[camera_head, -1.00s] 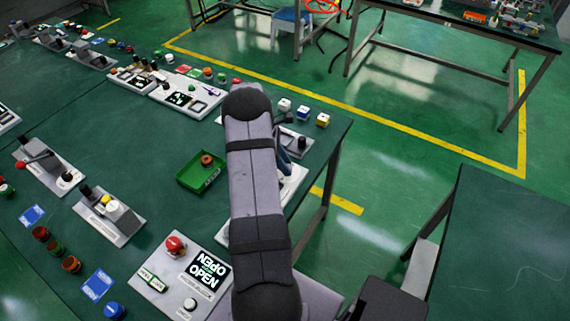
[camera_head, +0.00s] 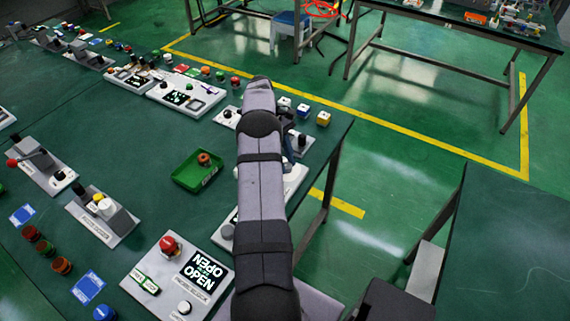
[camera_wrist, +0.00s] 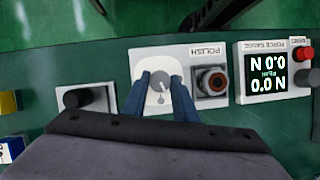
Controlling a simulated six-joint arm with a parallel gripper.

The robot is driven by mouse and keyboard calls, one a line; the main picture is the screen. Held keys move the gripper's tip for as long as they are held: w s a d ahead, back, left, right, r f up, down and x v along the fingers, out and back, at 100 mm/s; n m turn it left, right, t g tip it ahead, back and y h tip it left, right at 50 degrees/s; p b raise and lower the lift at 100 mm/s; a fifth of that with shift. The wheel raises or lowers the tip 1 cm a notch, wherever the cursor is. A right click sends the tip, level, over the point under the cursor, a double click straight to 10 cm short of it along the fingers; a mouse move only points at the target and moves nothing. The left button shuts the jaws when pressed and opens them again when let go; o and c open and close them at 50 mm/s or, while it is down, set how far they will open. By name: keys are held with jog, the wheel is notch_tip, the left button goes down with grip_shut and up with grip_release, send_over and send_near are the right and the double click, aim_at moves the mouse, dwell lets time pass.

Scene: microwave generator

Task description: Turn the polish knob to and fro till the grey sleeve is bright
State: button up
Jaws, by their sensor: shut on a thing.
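The polish knob (camera_wrist: 160,82) is a round grey knob with a pale pointer line, on a white panel marked POLISH (camera_wrist: 180,52) in the wrist view. My gripper (camera_wrist: 159,92) has its two blue fingers on either side of the knob, shut on it. On the right half of the same panel a round part with a dark ring and reddish middle (camera_wrist: 212,81) sits in a grey block. It looks like the sleeve's seat, but I cannot tell how bright the sleeve is. In the head view my arm hides most of this panel.
In the wrist view a force gauge (camera_wrist: 265,73) with a lit screen and red button stands to the right, and a dark-knobbed panel (camera_wrist: 85,98) to the left. In the head view a green tray (camera_head: 197,171) lies left of my arm. The table's edge is just right.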

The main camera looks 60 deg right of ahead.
jog(key=shift+d+m+t+y+b, duration=0.15)
jog(key=shift+m+y+b, duration=0.15)
jog(key=shift+m, duration=0.7)
jog(key=shift+m+t+y+b, duration=0.2)
jog(key=shift+m+y, duration=0.2)
jog(key=shift+m, duration=0.6)
jog(key=o, duration=1.1)
jog(key=shift+c, duration=0.2)
jog(key=shift+r, duration=0.15)
notch_tip(320, 180, up, 10)
jog(key=p, duration=0.3)
